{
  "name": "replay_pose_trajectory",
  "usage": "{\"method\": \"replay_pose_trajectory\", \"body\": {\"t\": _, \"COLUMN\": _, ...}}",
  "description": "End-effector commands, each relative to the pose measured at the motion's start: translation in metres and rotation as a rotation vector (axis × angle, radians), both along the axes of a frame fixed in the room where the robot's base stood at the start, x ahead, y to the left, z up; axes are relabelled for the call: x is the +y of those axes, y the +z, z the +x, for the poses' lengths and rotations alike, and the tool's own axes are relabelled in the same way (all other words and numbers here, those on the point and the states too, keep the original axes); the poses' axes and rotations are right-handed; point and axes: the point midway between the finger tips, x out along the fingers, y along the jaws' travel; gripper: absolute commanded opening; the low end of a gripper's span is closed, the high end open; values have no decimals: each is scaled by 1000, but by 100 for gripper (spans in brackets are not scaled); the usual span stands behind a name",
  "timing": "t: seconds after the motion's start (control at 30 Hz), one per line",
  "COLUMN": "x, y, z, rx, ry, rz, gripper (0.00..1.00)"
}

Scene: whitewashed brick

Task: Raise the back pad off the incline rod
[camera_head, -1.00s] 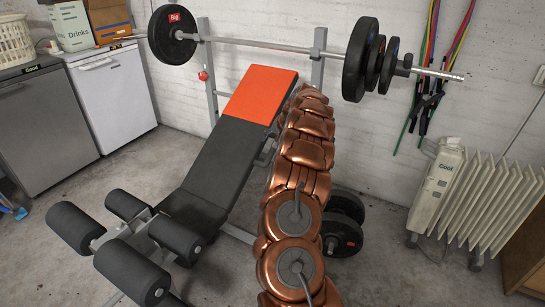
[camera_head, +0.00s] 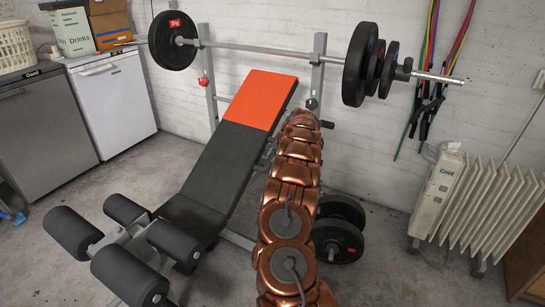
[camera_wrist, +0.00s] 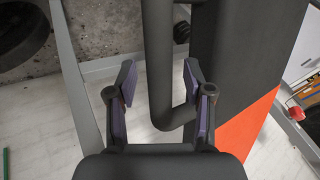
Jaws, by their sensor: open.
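The bench's back pad (camera_head: 222,160) slopes up toward the wall, black below with an orange upper end (camera_head: 262,98). In the wrist view its black side (camera_wrist: 245,55) and orange end (camera_wrist: 250,125) are at the right. A dark bent tube (camera_wrist: 158,60), looking like a handle beside the pad, runs down the middle of that view. My gripper (camera_wrist: 160,72) is open, one finger on each side of the tube in the picture. I cannot tell whether they touch it. My arm hides the gripper in the head view. I cannot make out the incline rod.
A loaded barbell (camera_head: 265,48) lies across the uprights above the pad. Weight plates (camera_head: 337,240) stand on the floor right of my arm. Foam leg rollers (camera_head: 130,275) are at the front left.

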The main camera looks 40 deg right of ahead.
Motion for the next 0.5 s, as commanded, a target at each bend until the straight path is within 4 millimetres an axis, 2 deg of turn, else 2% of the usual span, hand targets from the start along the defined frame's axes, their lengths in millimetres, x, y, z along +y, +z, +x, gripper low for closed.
{"method": "replay_pose_trajectory", "body": {"t": 0.13, "x": 0, "y": -8, "z": 3, "rx": 3, "ry": 1, "rz": 1, "gripper": 52}}
{"method": "replay_pose_trajectory", "body": {"t": 0.5, "x": 0, "y": -9, "z": 5, "rx": 1, "ry": 1, "rz": 1, "gripper": 52}}
